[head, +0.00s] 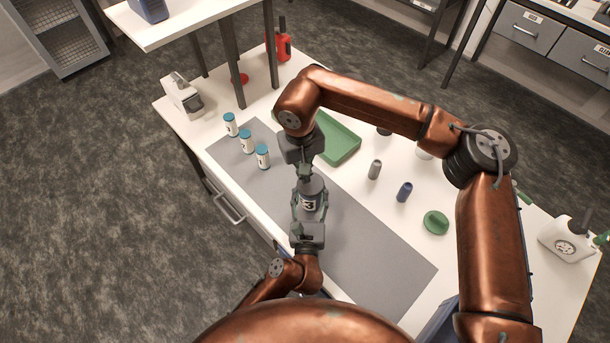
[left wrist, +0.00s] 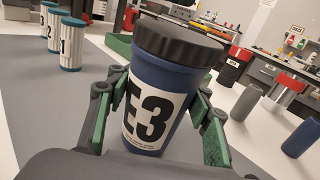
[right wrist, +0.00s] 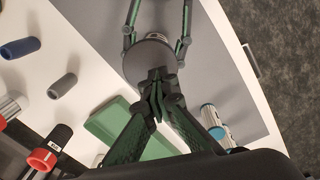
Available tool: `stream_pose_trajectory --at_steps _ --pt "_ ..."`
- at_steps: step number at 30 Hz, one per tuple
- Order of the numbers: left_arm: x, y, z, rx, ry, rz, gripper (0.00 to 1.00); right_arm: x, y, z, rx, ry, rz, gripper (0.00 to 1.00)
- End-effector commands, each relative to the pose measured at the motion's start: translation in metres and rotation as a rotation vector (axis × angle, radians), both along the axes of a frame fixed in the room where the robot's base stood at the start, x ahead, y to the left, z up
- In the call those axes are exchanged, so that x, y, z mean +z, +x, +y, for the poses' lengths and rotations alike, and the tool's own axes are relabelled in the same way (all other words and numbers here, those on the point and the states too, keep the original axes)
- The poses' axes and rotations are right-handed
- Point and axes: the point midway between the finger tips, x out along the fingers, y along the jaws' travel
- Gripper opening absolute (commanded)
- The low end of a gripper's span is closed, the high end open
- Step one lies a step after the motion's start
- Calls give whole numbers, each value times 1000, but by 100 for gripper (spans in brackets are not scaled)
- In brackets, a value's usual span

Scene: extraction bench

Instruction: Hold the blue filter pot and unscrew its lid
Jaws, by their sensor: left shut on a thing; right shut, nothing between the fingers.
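The blue filter pot (left wrist: 169,89) stands upright on the grey mat, with a white label reading E3. Its black ribbed lid (left wrist: 180,42) sits on top and shows from above in the right wrist view (right wrist: 145,62). My left gripper (head: 309,201) has a finger on each side of the pot's body and is shut on it. My right gripper (head: 304,173) is above the lid, pointing down, with its fingers closed together and empty. In the right wrist view its fingertips (right wrist: 158,88) overlap the lid's edge; I cannot tell whether they touch it.
Several things stand around the pot: blue-capped vials (head: 262,157) to the left, a green tray (head: 340,150) behind, a grey cylinder (head: 374,170), a blue cylinder (head: 404,192) and a green round piece (head: 436,222) to the right. The grey mat (head: 375,265) is clear at front right.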

Motion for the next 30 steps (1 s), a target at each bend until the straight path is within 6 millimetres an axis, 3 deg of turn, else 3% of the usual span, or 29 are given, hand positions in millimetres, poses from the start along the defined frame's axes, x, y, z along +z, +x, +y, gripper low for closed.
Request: stream_pose_trajectory --at_steps 11,21,29,30 --pt "0 0 0 -1 0 1 0 3 0 1 0 2 -1 0" --pt "-1 0 0 -1 0 1 0 38 -1 2 1 3 -2 0" --pt "-1 0 0 -1 0 1 0 42 -2 2 1 2 0 0" --pt "-1 0 0 -1 0 1 47 42 -2 2 1 2 0 0"
